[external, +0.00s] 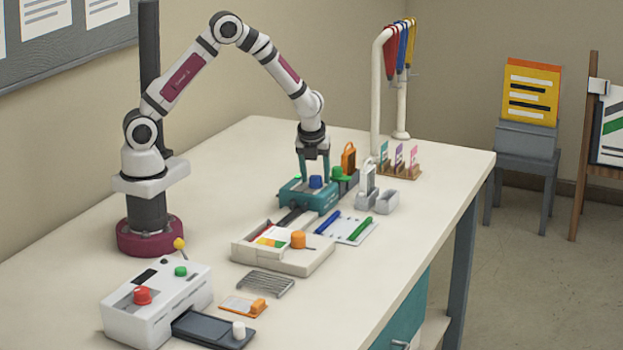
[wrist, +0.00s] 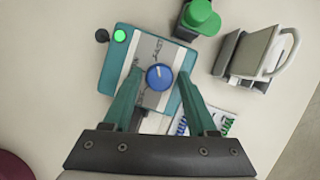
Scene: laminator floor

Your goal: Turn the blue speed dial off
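The blue speed dial (wrist: 159,77) is a round knob with a white pointer line, on the pale top plate of a teal machine (wrist: 117,78). In the external view the dial (external: 316,182) shows on the teal machine (external: 309,197) in the middle of the table. A green light (wrist: 120,36) glows at the machine's corner. My gripper (wrist: 161,74) is open, pointing down, with one teal finger on each side of the dial and a visible gap to it. My gripper also shows over the machine in the external view (external: 315,178).
A green knob (wrist: 201,17) on a dark unit stands close to the machine. A grey holder with a handle (wrist: 258,52) is to its right. In the external view, a tray with an orange knob (external: 298,240) and a white machine with a red knob (external: 142,295) stand nearer the camera.

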